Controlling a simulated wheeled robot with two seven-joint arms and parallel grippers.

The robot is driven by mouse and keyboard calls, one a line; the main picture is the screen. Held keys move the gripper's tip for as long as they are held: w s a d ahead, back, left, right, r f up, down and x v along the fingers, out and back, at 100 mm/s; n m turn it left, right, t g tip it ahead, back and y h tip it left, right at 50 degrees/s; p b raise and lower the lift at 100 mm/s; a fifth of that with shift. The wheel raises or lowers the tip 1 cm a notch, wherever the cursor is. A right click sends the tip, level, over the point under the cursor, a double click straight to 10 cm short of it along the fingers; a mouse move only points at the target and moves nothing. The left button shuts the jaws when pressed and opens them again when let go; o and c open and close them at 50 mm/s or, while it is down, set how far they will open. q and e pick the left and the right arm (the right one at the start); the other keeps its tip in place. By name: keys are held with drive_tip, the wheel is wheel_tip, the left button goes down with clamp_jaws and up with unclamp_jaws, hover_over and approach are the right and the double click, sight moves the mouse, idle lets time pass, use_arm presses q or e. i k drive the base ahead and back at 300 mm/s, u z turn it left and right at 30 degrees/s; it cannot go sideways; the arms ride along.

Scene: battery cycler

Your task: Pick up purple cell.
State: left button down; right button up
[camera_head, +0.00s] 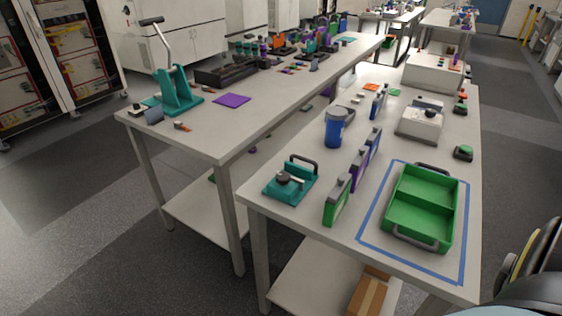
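The purple cell (357,173) is a flat upright block with a grey top. It stands on the white table at the right, in a row between a green cell (338,205) in front and a blue cell (374,142) behind. Its lower front is partly covered by the green cell, and I cannot tell whether the cells touch. Neither of my grippers shows in the head view.
A green two-compartment tray (424,192) lies inside a blue taped outline right of the cells. A teal device (291,182) and a blue container (335,128) stand to the left. A second table (190,135) holds more tools. Grey floor is open at left.

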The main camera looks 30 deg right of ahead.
sight(357, 174)
drive_tip(key=u, duration=0.35)
drive_tip(key=i, duration=1.35)
drive_tip(key=z, duration=2.45)
